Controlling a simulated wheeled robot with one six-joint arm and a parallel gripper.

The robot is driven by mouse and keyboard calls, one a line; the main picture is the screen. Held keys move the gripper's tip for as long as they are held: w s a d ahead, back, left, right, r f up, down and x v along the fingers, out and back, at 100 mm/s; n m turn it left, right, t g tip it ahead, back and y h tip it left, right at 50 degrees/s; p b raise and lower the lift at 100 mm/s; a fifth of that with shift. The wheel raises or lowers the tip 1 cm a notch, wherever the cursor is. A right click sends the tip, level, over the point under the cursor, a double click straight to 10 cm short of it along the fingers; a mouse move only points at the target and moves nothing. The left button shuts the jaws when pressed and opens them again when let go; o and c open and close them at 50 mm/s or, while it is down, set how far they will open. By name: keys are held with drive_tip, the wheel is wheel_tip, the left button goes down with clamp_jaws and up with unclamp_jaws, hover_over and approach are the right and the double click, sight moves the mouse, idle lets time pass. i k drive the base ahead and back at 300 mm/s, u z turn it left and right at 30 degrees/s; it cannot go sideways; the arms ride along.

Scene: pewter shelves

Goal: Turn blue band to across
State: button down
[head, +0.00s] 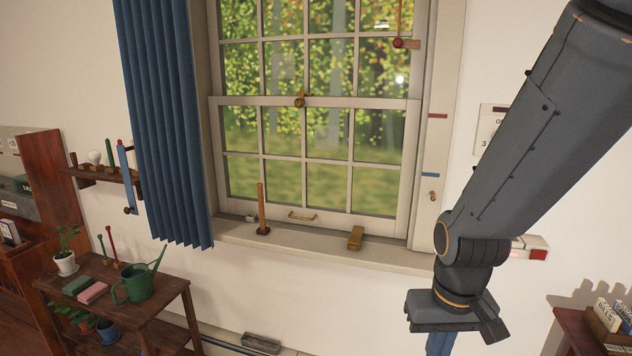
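A short blue band (430,175) lies level on the right side of the window frame, below a similar red band (437,116). A small brass fitting (432,196) is just under the blue band. A blue upright piece (440,344) shows below my gripper, cut off by the bottom edge; I cannot tell whether it is held or behind. A long blue strip (126,170) hangs upright by the small wall shelf at left. Which blue piece the task means is unclear. My gripper (455,318) is at lower right, pointing down, its fingertips mostly hidden.
The window sill (320,250) holds a wooden stick (262,208) and a brass block (355,238). A blue curtain (165,120) hangs at left. A plant stand (150,323) with a green watering can (137,284) is lower left. A box of packets (606,318) is lower right.

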sight(132, 208)
drive_tip(key=u, duration=1.75)
drive_tip(key=i, duration=2)
drive_tip(key=z, duration=0.5)
